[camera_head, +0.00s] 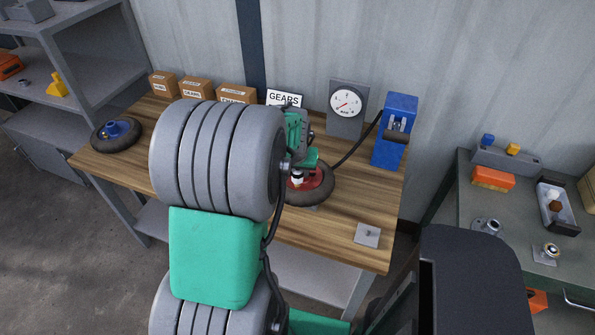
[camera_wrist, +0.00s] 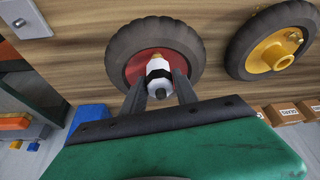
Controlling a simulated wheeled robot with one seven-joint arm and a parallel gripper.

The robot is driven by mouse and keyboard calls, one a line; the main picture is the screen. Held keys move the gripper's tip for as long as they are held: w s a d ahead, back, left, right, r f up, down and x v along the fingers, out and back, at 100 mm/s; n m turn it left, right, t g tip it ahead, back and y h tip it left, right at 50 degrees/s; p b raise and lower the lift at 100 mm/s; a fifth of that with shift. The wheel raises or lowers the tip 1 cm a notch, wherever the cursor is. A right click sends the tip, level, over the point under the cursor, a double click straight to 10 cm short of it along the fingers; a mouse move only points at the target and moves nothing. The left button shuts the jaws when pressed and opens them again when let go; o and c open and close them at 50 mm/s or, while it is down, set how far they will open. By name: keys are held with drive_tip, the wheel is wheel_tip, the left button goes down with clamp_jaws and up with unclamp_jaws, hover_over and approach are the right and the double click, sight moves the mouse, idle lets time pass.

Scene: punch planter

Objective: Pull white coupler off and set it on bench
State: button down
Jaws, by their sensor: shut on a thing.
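The white coupler (camera_wrist: 158,68), with a black band and a dark end, is between the two fingers of my gripper (camera_wrist: 160,88), which is shut on it. A brass-coloured part (camera_wrist: 154,56) shows at its far end, against the red hub of a black-tyred wheel (camera_wrist: 115,50). I cannot tell whether the coupler is still joined to it. In the head view the coupler (camera_head: 297,179) is a small white piece over the red-hubbed wheel (camera_head: 326,190), partly hidden by my arm. The wheel lies on the wooden bench (camera_head: 330,228).
A blue pump (camera_head: 399,125) with a black hose and a pressure gauge (camera_head: 346,103) stand at the bench's back right. A small metal plate (camera_head: 368,235) lies near the front right corner, with bare wood around it. A yellow-hubbed wheel (camera_wrist: 268,50) and a blue-hubbed wheel (camera_head: 117,133) also lie there.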

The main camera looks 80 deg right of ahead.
drive_tip(key=shift+r+p, duration=1.15)
drive_tip(key=shift+r, duration=0.8)
drive_tip(key=shift+r+p, duration=1.35)
drive_tip(key=shift+r, duration=0.7)
drive_tip(key=shift+f, duration=0.15)
